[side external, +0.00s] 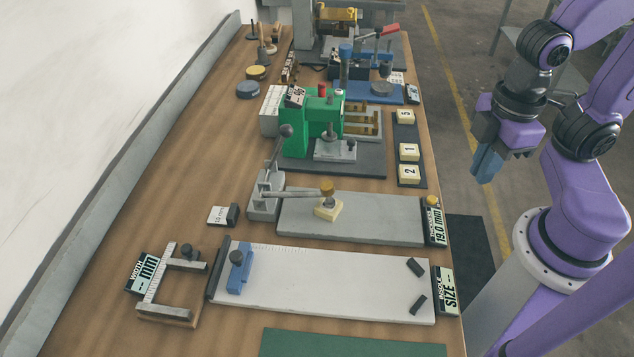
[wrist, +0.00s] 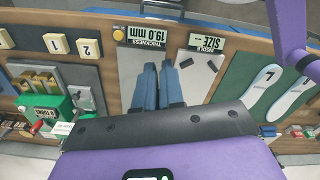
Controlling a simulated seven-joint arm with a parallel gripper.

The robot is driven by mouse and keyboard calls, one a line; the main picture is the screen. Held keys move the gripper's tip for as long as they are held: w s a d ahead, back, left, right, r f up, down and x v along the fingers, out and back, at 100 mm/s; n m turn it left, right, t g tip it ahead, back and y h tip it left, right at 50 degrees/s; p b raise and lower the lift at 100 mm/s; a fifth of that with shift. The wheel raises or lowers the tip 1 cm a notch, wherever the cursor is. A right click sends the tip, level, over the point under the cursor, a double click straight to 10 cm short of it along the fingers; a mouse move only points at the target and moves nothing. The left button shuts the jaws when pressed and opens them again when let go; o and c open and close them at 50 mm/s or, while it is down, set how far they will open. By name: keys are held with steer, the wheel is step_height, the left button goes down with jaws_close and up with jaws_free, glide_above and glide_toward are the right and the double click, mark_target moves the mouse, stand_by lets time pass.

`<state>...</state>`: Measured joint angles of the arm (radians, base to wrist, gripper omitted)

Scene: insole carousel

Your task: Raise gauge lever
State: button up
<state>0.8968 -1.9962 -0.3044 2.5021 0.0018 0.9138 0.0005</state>
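The thickness gauge's base plate (side external: 350,221) lies across the middle of the bench in the side view. Its lever (side external: 279,148) rises from a grey bracket (side external: 264,206) to a dark ball knob (side external: 286,130), leaning slightly right. A grey arm (side external: 290,192) runs to a brass-topped foot (side external: 327,187), which appears to rest on a cream block (side external: 328,210). The thickness display (side external: 436,227) reads 19.0 mm. My gripper (side external: 482,180) hangs off the bench's right side, apart from the gauge. In the wrist view, its blue fingers (wrist: 158,64) are close together, without a clear gap; they hide part of the gauge.
A green machine (side external: 296,134) stands behind the gauge. Numbered cream blocks (side external: 408,152) line the right edge. A white sizing plate (side external: 320,283) with a blue slider (side external: 239,272) lies in front. A width caliper (side external: 166,283) is at front left. Bare wood lies left of the lever.

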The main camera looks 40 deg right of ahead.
steer(key=o, duration=0.5)
steer(key=shift+w+a+r, duration=0.1)
steer(key=shift+w+a, duration=0.1)
steer(key=shift+o, duration=0.8)
steer(key=w+a+r, duration=0.3)
steer(key=w+a, duration=0.2)
steer(key=w, duration=0.2)
steer(key=w+a+r, duration=0.3)
steer(key=w+a, duration=0.3)
steer(key=w, duration=0.2)
steer(key=shift+m, duration=0.3)
step_height(320, 180, up, 4)
steer(key=m, duration=0.1)
glide_above(283, 139)
steer(key=shift+h, duration=0.4)
steer(key=f, duration=1.7)
steer(key=shift+w+d+f, duration=0.15)
steer(key=shift+w, duration=0.1)
jaws_close()
